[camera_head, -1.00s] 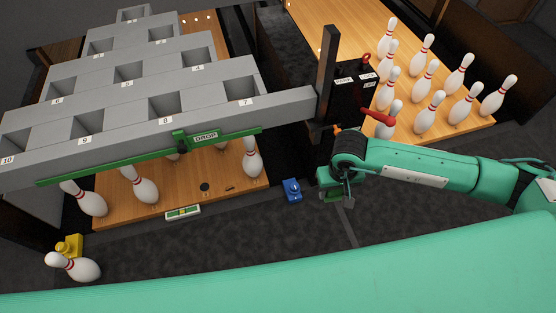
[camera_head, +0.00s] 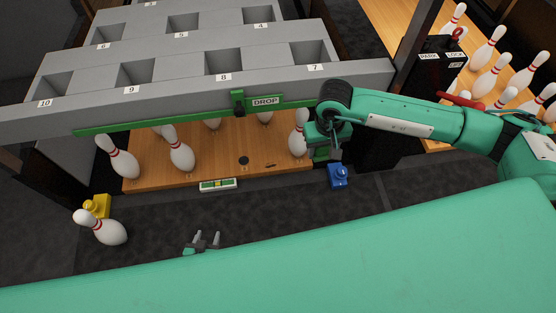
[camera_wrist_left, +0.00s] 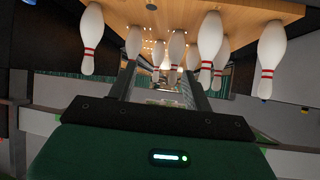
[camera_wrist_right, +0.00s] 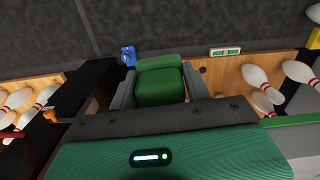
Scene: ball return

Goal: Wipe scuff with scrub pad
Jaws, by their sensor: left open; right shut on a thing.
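My right gripper (camera_head: 329,152) is shut on the green scrub pad (camera_wrist_right: 160,85), which fills the space between its fingers in the right wrist view. It is at the right end of the wooden pin deck (camera_head: 215,170), above the blue block and beside a standing pin. The deck shows a round dark spot (camera_head: 244,160) and a thin dark streak (camera_head: 271,165); I cannot tell for sure which is the scuff. The pad is apart from both marks. My left gripper (camera_head: 206,238) is open and empty, low in front of the deck; its fingers also show in the left wrist view (camera_wrist_left: 160,88).
The grey pin rack (camera_head: 180,98) with its green DROP bar (camera_head: 170,117) overhangs the deck, where several pins stand. A blue block (camera_head: 338,176), a level (camera_head: 218,185), a yellow block (camera_head: 97,206) and a fallen pin (camera_head: 101,228) are in front. A black PARK/LOCK post (camera_head: 440,72) stands right.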

